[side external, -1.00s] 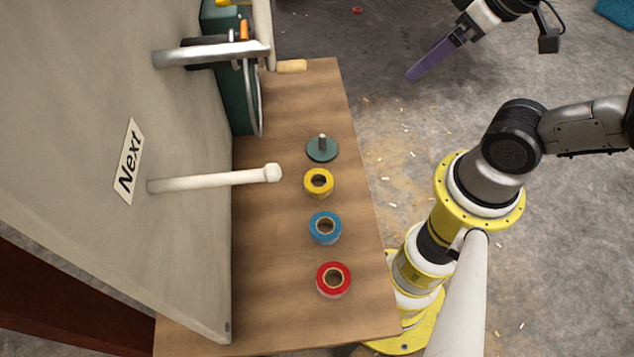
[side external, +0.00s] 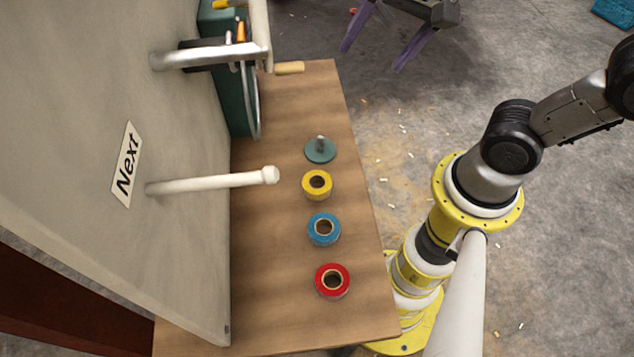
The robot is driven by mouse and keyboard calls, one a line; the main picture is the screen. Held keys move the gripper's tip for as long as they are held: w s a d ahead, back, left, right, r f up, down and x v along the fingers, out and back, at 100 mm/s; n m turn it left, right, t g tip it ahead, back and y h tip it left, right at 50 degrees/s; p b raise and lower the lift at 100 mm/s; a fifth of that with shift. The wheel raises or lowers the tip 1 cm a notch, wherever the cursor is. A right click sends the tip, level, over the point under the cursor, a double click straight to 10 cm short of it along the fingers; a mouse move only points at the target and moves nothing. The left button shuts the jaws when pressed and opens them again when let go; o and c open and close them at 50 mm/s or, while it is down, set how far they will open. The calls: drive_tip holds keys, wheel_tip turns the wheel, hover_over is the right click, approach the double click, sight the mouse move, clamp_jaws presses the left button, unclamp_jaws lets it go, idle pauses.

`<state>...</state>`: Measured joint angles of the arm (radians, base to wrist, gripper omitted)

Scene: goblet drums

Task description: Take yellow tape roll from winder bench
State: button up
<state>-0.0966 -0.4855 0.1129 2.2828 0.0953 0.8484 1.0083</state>
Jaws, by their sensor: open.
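The yellow tape roll (side external: 317,195) lies flat on the wooden winder bench (side external: 280,310), in a row between a green disc with an upright pin and a blue tape roll. My gripper (side external: 372,48) has two purple fingers, spread apart and empty. It shows at the top of the side view, beyond the bench's right edge and well apart from the yellow roll. The top of the gripper is cut off by the frame.
The blue tape roll (side external: 324,240) and red tape roll (side external: 332,292) lie below the yellow one. The green pin disc (side external: 320,153) is just above it. A white peg (side external: 215,183) juts from the upright panel (side external: 110,120) over the bench. A green winder (side external: 238,95) stands at upper left.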

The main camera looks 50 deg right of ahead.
drive_tip(key=w+a+f+m+g, duration=0.2)
drive_tip(key=w+a+f+m, duration=0.1)
drive_tip(key=w+a+f, duration=0.15)
drive_tip(key=g, duration=0.3)
hover_over(317, 176)
drive_tip(key=shift+n, duration=0.3)
drive_tip(key=f, duration=1.5)
drive_tip(key=shift+s+f, duration=0.3)
drive_tip(key=shift+s+a+f, duration=0.1)
drive_tip(key=shift+a+f, duration=0.1)
drive_tip(key=shift+f, duration=0.65)
drive_tip(key=shift+a+f, duration=0.15)
drive_tip(key=shift+f, duration=0.75)
drive_tip(key=shift+s+a+f, duration=0.1)
drive_tip(key=shift+a+f, duration=0.1)
drive_tip(key=shift+f, duration=0.65)
drive_tip(key=shift+c, duration=0.2)
drive_tip(key=c, duration=1.4)
drive_tip(key=shift+o, duration=0.2)
drive_tip(key=shift+r, duration=0.1)
